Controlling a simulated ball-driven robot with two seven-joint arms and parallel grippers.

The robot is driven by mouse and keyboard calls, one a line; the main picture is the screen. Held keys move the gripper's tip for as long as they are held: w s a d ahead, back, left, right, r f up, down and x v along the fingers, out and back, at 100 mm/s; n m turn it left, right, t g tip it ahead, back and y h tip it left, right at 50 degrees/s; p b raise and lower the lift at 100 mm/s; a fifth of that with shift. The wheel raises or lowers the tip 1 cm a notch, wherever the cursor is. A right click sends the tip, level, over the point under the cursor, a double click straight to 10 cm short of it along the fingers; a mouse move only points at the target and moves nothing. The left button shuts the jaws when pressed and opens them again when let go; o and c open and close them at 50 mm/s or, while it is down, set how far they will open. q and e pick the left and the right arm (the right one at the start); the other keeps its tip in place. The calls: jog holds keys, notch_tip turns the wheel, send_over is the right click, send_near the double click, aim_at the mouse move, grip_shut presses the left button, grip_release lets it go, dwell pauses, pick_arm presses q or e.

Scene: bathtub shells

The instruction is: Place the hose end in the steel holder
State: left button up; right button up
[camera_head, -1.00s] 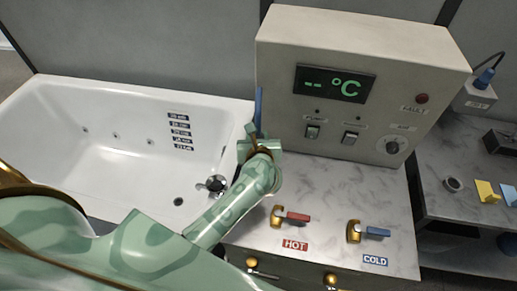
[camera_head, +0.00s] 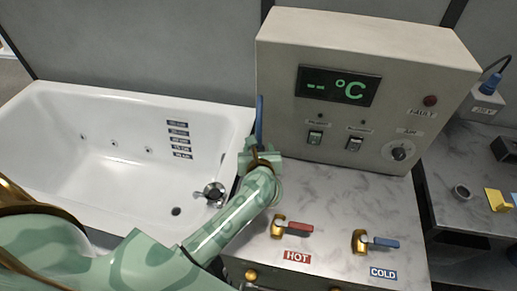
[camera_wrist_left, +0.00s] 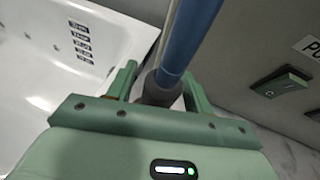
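A blue hose (camera_head: 259,118) stands nearly upright between the tub and the control console. In the left wrist view the blue hose (camera_wrist_left: 190,40) runs down to a thick dark grey end (camera_wrist_left: 160,90). My left gripper (camera_head: 258,158) has its fingers on both sides of this end and appears shut on it; the fingers (camera_wrist_left: 160,82) also show in the left wrist view. The tip below is hidden by the gripper. A small round steel cup (camera_head: 461,192) on the right bench may be the steel holder; I cannot be sure. My right gripper is out of view.
The white bathtub (camera_head: 100,105) lies left. The console (camera_head: 420,60) rises behind the grey counter (camera_head: 340,198), which carries the hot lever (camera_head: 292,227) and the cold lever (camera_head: 375,241). A yellow object (camera_head: 498,200) stands on the right bench. The counter's middle is clear.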

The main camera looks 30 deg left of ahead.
pick_arm(q)
jog(key=shift+r, duration=0.3)
jog(key=v, duration=0.7)
jog(key=shift+s+p, duration=0.25)
jog(key=shift+p, duration=0.15)
jog(key=shift+d+f, duration=0.1)
